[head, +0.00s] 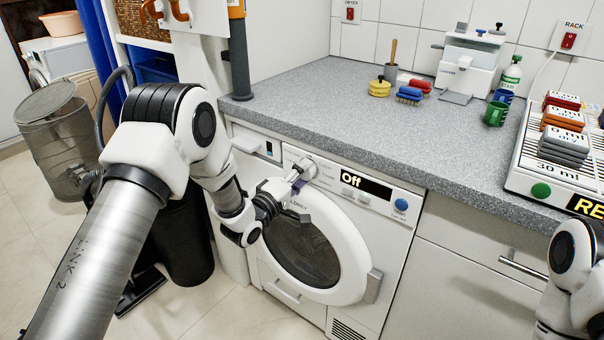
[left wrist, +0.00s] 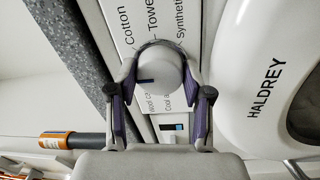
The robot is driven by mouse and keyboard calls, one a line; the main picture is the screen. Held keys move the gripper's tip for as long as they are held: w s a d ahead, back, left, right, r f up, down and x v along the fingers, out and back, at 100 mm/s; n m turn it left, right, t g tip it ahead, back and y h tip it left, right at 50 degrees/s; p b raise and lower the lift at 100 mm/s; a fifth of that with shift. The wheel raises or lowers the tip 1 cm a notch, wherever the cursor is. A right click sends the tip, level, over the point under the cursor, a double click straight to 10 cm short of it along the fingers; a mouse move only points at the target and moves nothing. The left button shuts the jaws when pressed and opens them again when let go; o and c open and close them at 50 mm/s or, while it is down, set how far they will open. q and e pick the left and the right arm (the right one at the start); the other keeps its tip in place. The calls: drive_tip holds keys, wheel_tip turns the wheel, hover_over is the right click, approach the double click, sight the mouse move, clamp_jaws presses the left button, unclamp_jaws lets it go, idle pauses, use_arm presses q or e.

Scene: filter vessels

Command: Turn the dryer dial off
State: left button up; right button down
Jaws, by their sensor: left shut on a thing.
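The dryer (head: 330,300) is a white front-loader under the grey counter, with its round door closed. Its display (head: 363,186) reads "Off". The dial (left wrist: 160,70) is a round white knob with a dark mark towards its left side. Labels such as "Cotton" and "Synthetic" surround it, some partly covered. My left gripper (head: 297,182) is at the dryer's panel, its fingers hiding much of the dial in the head view. In the left wrist view, my left gripper (left wrist: 161,76) has one finger on each side of the dial and is shut on it. My right gripper is out of view.
The counter (head: 330,100) above the dryer bears a yellow pot, brushes, a white device, mugs and a bottle. A rack (head: 530,180) with weights stands at the right. A dark bin (head: 185,240) stands left of the dryer. The dryer door handle (head: 373,286) sticks out.

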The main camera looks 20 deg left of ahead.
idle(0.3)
use_arm(q)
drive_tip(key=o, duration=1.2)
drive_tip(key=v, duration=1.2)
